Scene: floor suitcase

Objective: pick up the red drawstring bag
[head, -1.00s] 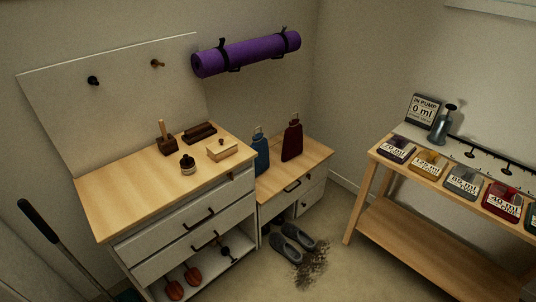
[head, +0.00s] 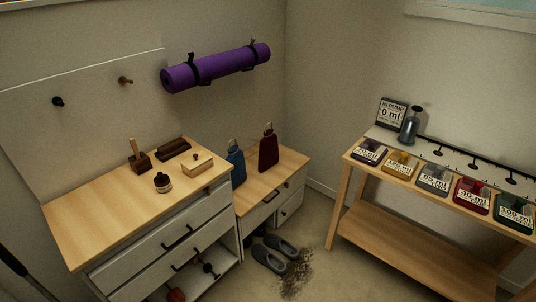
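A dark red bag (head: 268,150) with a loop at its top stands upright on the low wooden-topped cabinet (head: 262,190) in the corner. A blue bag (head: 236,165) of similar shape stands to its left, nearer the taller drawer unit, which hides part of it. Neither of my grippers shows in the head view.
A purple rolled mat (head: 216,68) hangs on the wall. Grey slippers (head: 268,258) and scattered dirt (head: 296,272) lie on the floor. A wooden bench (head: 400,240) stands right.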

